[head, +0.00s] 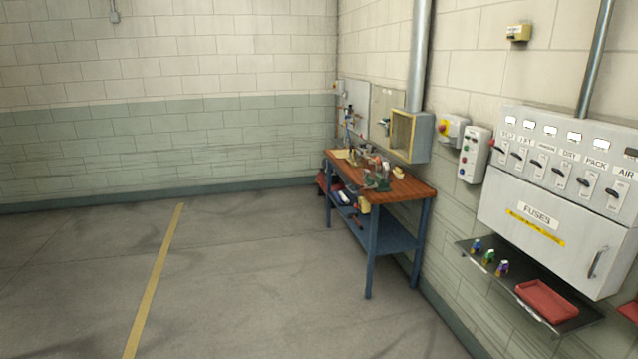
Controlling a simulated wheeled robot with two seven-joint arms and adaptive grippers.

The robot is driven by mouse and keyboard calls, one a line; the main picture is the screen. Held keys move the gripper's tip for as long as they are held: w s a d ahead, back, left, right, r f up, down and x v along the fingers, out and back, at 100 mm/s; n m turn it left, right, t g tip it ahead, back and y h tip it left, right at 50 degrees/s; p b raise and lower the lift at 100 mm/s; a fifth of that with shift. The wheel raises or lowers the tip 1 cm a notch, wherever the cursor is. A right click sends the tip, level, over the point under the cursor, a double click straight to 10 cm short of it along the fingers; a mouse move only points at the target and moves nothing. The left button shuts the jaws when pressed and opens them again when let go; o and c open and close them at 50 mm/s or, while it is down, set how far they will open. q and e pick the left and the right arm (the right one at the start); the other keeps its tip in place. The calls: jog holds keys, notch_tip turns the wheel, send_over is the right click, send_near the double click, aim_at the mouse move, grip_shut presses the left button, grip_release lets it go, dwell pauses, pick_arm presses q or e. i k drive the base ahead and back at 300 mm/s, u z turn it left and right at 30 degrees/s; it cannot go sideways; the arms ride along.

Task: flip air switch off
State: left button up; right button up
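The AIR switch (615,195) is the rightmost one in view, under the label AIR (625,172), near the picture's right edge. Its black handle (611,193) shows, but its position is too small to tell for certain. Neither of my grippers is in view.
Below the panel is a FUSES cabinet (520,240) with a handle. A workbench (415,186) stands farther back along the wall. The floor at left is clear.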

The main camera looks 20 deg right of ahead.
aim_at(611, 193)
jog(key=z, duration=0.05)
jog(key=i, duration=1.9)
jog(key=z, duration=0.9)
jog(key=i, duration=1)
jog(key=z, duration=1.7)
jog(key=i, duration=0.85)
jog(key=z, duration=0.65)
